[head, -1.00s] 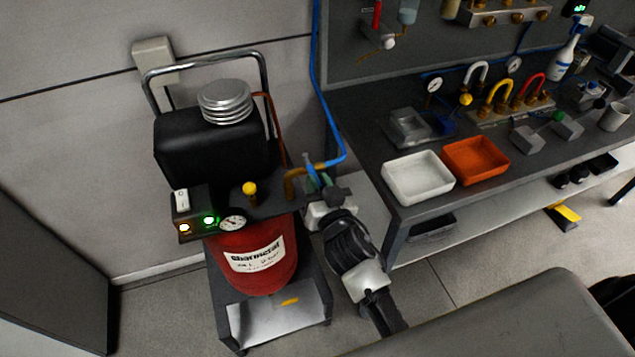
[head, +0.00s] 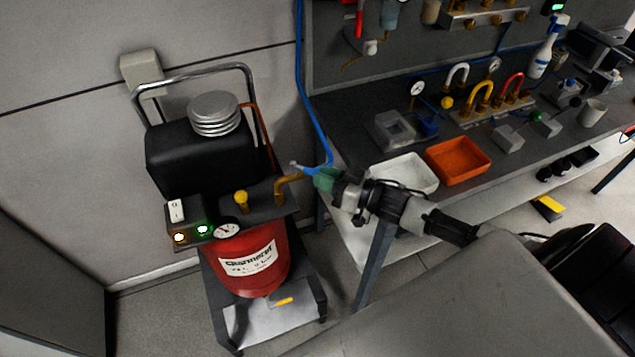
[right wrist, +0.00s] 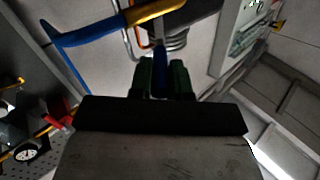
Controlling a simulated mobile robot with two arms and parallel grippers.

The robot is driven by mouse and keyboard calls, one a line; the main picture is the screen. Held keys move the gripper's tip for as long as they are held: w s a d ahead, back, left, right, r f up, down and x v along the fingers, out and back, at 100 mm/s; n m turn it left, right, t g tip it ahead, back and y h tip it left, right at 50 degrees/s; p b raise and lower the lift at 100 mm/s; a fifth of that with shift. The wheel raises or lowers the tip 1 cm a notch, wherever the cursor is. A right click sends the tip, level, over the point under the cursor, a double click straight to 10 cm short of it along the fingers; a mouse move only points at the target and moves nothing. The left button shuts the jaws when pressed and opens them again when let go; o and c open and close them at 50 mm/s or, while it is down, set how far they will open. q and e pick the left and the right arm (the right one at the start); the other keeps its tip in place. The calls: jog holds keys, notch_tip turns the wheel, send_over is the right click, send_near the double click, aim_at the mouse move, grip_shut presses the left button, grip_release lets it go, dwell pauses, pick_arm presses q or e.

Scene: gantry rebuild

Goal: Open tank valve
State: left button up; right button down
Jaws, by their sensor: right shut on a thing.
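The red tank (head: 250,262) stands on a cart at the left in the head view, with a gauge (head: 227,231) above it. A brass elbow pipe (head: 288,186) rises from the tank's top and meets the blue hose. At this joint is a small blue valve lever (head: 298,167). My right gripper (head: 318,178) comes in from the right and is shut on the lever. In the right wrist view the blue lever (right wrist: 160,58) stands between the green fingertips (right wrist: 163,78). The fingers partly hide the lever. My left gripper is not in view.
The blue hose (head: 312,110) runs up the wall close behind the gripper. A workbench (head: 330,108) at the right holds a white tray (head: 408,170) and an orange tray (head: 458,160). The grey box (head: 142,75) is on the wall, behind the cart's handle.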

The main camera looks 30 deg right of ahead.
jog(key=shift+w+d+n+g+y+b, duration=0.35)
jog(key=shift+n+g+y+b, duration=0.3)
jog(key=shift+g+y, duration=0.05)
jog(key=shift+w+d+n+g+y+b, duration=0.3)
jog(key=shift+n+g+y+b, duration=0.3)
jog(key=shift+n+g+y, duration=0.1)
jog(key=shift+w+d+n+g+y+b, duration=0.35)
jog(key=shift+n+g+y+b, duration=0.3)
jog(key=shift+g+y, duration=0.05)
jog(key=c, duration=1.1)
grip_release()
